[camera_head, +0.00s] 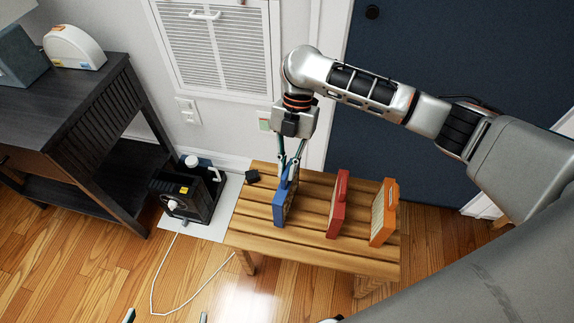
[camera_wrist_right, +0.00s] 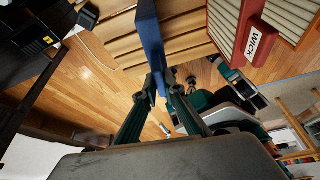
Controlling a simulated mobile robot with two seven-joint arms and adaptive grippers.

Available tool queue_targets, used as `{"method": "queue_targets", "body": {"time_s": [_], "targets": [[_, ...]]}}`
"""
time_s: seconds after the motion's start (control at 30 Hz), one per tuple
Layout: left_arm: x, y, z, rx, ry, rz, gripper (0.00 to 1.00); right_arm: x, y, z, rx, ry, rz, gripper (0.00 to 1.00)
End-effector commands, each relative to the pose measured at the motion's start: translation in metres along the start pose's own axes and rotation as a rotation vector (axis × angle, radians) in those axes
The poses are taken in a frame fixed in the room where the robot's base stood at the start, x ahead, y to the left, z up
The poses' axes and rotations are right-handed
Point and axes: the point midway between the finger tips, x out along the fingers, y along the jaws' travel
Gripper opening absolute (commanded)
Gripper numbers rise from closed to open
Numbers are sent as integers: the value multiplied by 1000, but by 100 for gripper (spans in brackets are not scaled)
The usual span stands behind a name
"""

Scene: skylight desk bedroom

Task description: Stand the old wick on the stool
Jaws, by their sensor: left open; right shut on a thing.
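The wooden slatted stool (camera_head: 310,253) stands in the middle of the head view. My right gripper (camera_head: 288,177) points down over its left part, shut on a blue-framed panel (camera_head: 280,212). The blue panel is upright, low over the slats; I cannot tell whether its lower edge touches them. In the right wrist view the blue panel (camera_wrist_right: 150,40) runs up from between the fingers. A red-framed panel (camera_head: 338,205) stands on the stool to the right; its label reads WICK in the wrist view (camera_wrist_right: 262,38). My left gripper (camera_head: 166,317) is open, only its tips showing at the bottom edge.
An orange-framed panel (camera_head: 384,212) stands at the stool's right end. A small black object (camera_head: 252,176) lies at its back left corner. A black machine (camera_head: 188,195) sits on a white mat left of the stool, its cord on the floor. A dark table (camera_head: 70,110) stands further left.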

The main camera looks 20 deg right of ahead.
Motion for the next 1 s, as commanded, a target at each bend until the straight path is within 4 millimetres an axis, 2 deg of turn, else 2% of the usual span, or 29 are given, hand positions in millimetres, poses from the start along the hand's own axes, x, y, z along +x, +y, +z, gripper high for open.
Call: {"method": "queue_targets", "body": {"time_s": [0.5,0.53,0.6,1.0], "targets": [[1,1,3,-2,-4,2,100,9,0,4,1,1,0,0],[1,1,3,-2,-3,1,100,9,0,3,0,1,0,17],[1,1,3,-2,-3,1,100,8,0,3,0,0,0,29],[1,2,8,2,-15,4,100,9,0,3,0,1,-1,29]]}}
